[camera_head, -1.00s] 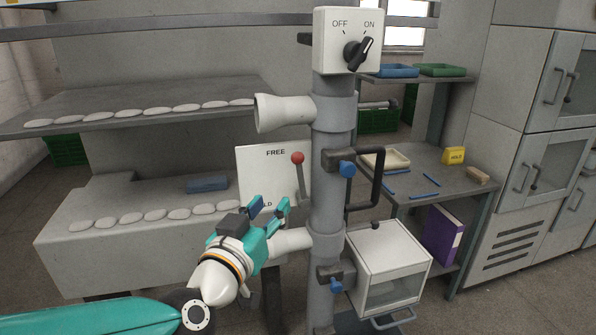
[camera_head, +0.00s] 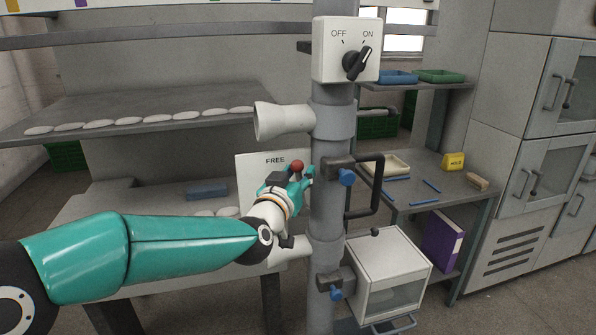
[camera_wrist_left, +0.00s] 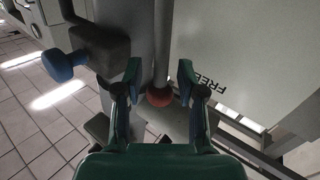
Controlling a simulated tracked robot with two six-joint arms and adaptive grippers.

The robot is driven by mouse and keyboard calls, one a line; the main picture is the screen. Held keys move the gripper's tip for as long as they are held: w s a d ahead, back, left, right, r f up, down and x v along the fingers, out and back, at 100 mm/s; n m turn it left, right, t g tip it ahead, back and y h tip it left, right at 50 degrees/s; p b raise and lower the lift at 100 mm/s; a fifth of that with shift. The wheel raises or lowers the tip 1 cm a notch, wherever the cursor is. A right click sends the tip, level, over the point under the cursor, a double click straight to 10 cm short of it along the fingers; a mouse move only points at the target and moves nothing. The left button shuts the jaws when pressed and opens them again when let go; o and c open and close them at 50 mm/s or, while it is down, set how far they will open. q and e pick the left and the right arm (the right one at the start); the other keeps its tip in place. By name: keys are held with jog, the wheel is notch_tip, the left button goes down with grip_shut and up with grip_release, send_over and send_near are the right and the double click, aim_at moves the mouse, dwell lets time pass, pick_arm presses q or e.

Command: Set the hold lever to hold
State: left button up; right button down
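The hold lever's red knob (camera_head: 297,166) stands near the top of its white panel (camera_head: 249,170), just right of and below the word FREE. The lower part of the panel and most of the lever's arm are hidden behind my left gripper in the head view. My left gripper (camera_head: 299,176) is at the knob. In the left wrist view the red knob (camera_wrist_left: 160,97) lies between the two fingers of the gripper (camera_wrist_left: 160,75), with a visible gap on each side, so it is open. My right gripper is not in view.
A grey post (camera_head: 327,205) stands close right of the lever, with a blue-knobbed clamp (camera_head: 346,177) and a black handle (camera_head: 379,185). An OFF/ON switch box (camera_head: 346,50) and a white horn (camera_head: 283,121) are above. A white box (camera_head: 386,272) sits low right.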

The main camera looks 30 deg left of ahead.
pick_arm(q)
jog(key=shift+w+a, duration=0.15)
jog(key=shift+w, duration=0.2)
jog(key=shift+c, duration=0.2)
grip_shut()
